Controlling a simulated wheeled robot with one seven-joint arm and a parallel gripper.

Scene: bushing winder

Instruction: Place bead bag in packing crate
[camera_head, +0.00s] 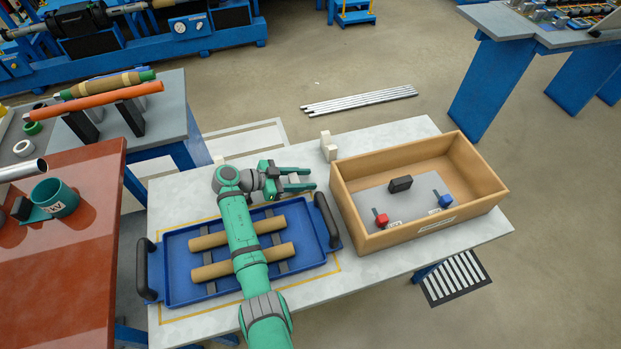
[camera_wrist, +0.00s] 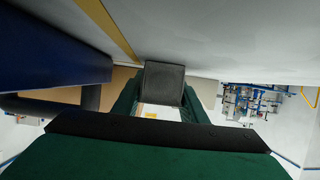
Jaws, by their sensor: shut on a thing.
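My gripper (camera_head: 305,179) is low over the pale table, just beyond the blue tray and left of the packing crate. In the wrist view my gripper (camera_wrist: 162,98) is shut on a dark grey, squarish thing (camera_wrist: 165,82), which I take to be the bead bag. The bag is hard to make out in the head view. The packing crate (camera_head: 345,195) is an open tan box at the table's right end. A grey pad lies in it, with a black block (camera_head: 400,184), a red piece (camera_head: 381,218) and a blue piece (camera_head: 445,201).
The blue tray (camera_head: 180,285) with black handles holds two brown tubes (camera_head: 243,262) under my arm. A red-brown table (camera_head: 60,285) stands at left. Metal bars (camera_head: 360,101) lie on the floor behind.

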